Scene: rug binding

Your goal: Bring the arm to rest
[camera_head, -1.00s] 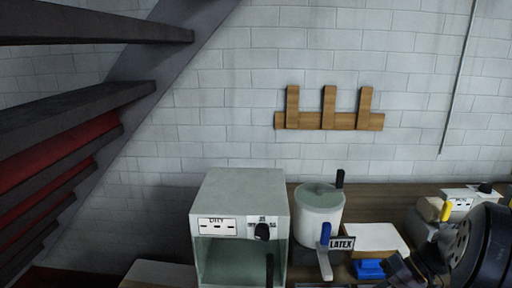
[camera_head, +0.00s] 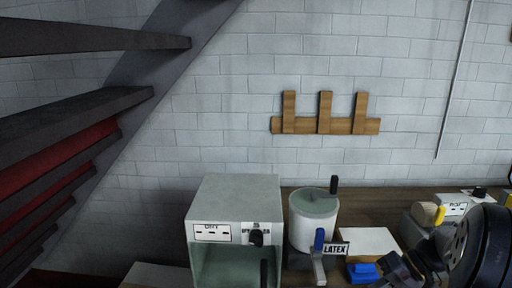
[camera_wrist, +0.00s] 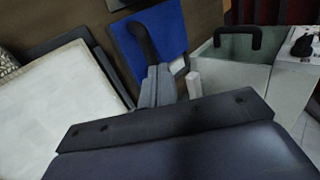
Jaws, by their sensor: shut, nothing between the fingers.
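My arm's dark end (camera_head: 478,245) fills the lower right corner of the head view, above the right part of the bench. In the wrist view my gripper (camera_wrist: 160,72) shows as two grey fingers close together, with nothing held between them. The dark gripper body fills the bottom of that view. Beyond the fingers lie a blue panel (camera_wrist: 172,28) and a black handle-like shape. I cannot tell from this view whether the fingers touch anything.
A grey cabinet labelled DRY (camera_head: 233,205) stands left on the bench. Beside it are a white lidded pot (camera_head: 312,225), a LATEX sign (camera_head: 334,249), a pale board (camera_head: 368,241) and a blue object (camera_head: 362,273). A wooden rack (camera_head: 325,125) hangs on the wall. Stairs (camera_head: 75,115) rise at left.

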